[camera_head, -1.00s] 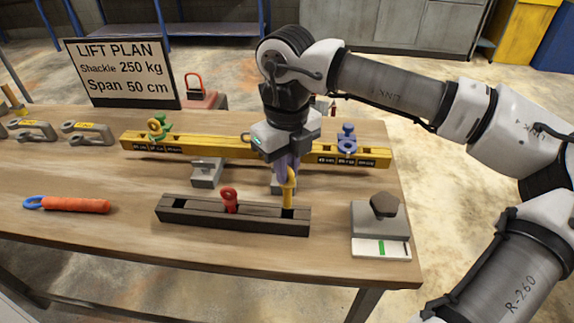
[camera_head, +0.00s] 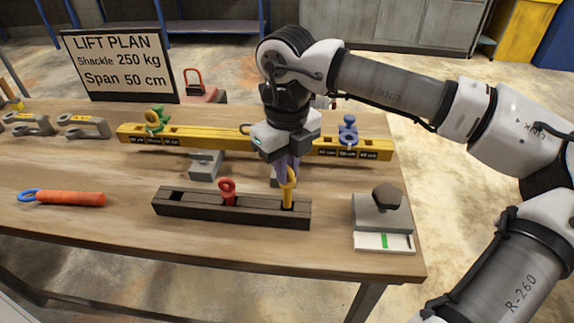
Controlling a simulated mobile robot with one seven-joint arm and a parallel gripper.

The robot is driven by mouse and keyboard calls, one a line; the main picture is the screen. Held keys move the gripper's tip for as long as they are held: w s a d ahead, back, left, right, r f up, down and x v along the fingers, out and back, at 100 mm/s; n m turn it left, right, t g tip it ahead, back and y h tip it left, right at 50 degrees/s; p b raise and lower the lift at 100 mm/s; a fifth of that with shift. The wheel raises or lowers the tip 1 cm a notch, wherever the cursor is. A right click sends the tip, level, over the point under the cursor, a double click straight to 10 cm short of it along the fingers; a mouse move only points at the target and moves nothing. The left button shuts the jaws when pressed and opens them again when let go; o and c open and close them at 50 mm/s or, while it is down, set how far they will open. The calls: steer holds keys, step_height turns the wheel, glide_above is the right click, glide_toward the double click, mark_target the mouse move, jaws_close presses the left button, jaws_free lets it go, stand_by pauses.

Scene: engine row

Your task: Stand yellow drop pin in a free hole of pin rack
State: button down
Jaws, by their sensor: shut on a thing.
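The yellow drop pin (camera_head: 289,190) stands upright at the right end of the dark pin rack (camera_head: 250,210), its lower end in or at the right-hand hole. My gripper (camera_head: 288,172) is above the rack's right end, fingers pointing down, shut on the pin's upper part. The fingers partly hide the pin's top. A red pin (camera_head: 227,190) stands in the rack's middle hole. The left hole (camera_head: 175,197) looks empty.
Behind the rack lies a yellow beam (camera_head: 210,138) with a green shackle (camera_head: 155,120) and a blue one (camera_head: 347,132). A grey block (camera_head: 382,212) stands right, an orange-handled tool (camera_head: 70,198) left. The sign (camera_head: 118,65) stands at the back left.

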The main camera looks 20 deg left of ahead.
steer(key=shift+f+b, duration=1.9)
steer(key=shift+f, duration=0.25)
steer(key=c, duration=1.4)
jaws_free()
steer(key=shift+r, duration=0.1)
steer(key=shift+o, duration=0.2)
step_height(320, 180, up, 14)
steer(key=shift+f+b, duration=0.1)
steer(key=shift+b, duration=0.2)
